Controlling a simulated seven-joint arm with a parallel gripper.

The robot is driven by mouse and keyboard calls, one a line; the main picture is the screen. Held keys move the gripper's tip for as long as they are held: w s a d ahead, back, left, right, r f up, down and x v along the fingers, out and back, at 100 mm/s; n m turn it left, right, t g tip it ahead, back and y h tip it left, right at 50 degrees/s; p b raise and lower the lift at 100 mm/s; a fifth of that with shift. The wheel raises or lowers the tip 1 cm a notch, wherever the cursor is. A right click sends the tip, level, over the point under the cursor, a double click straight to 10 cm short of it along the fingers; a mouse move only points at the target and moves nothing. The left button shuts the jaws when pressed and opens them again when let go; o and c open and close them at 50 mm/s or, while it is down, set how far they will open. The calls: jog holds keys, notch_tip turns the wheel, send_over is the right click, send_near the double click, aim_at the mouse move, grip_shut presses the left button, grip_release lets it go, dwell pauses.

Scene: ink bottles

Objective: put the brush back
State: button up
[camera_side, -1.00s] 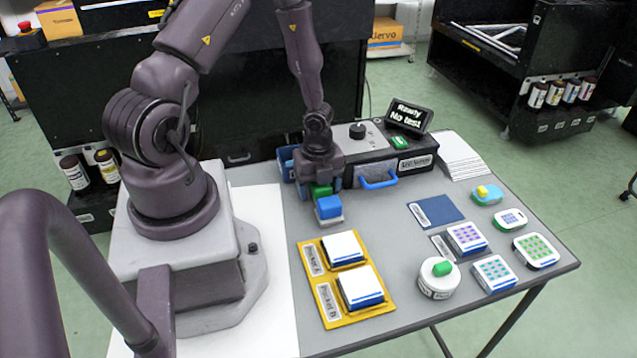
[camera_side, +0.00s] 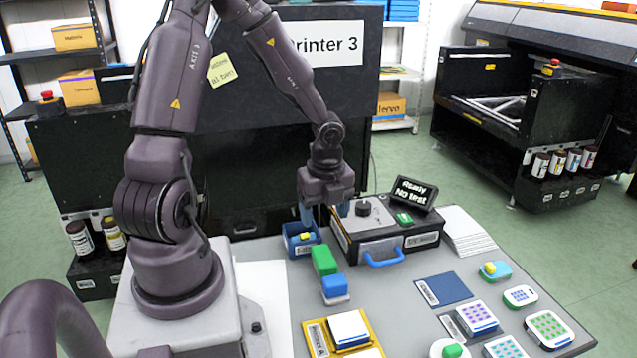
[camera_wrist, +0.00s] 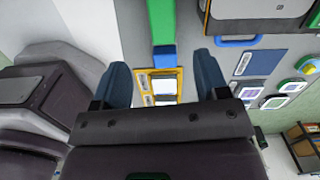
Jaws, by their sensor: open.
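A green and blue piece with a pale base, which looks like the brush, lies on the grey table; its green part (camera_side: 324,261) is farther back and its blue part (camera_side: 335,285) nearer. In the wrist view its green part (camera_wrist: 162,22) runs in from the top edge, with the blue part below it. My gripper (camera_side: 324,217) is open and empty, raised above and behind the piece. In the wrist view my open gripper (camera_wrist: 163,80) shows two fingers with nothing held between them. A small blue bin (camera_side: 290,248) with a yellow thing inside stands left of the piece.
A dark box with a blue handle (camera_side: 383,260) stands right of the piece. A yellow tray (camera_side: 371,341) with white pads lies in front. A blue mat (camera_side: 444,289) and several patterned pads fill the right side. A display (camera_side: 411,193) reads "Ready No test".

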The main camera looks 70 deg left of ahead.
jog(key=s+d+r+n+t, duration=0.3)
jog(key=d+r+n, duration=0.4)
jog(key=r, duration=0.3)
jog(key=s+d+r+n+t, duration=0.2)
jog(key=s+d+r+n, duration=0.1)
jog(key=d+r+n, duration=0.4)
notch_tip(320, 180, up, 4)
jog(key=n, duration=0.2)
jog(key=shift+s+d+r+n+t+h, duration=0.2)
jog(key=shift+s+n+t+h, duration=0.1)
jog(key=shift+n+t, duration=0.1)
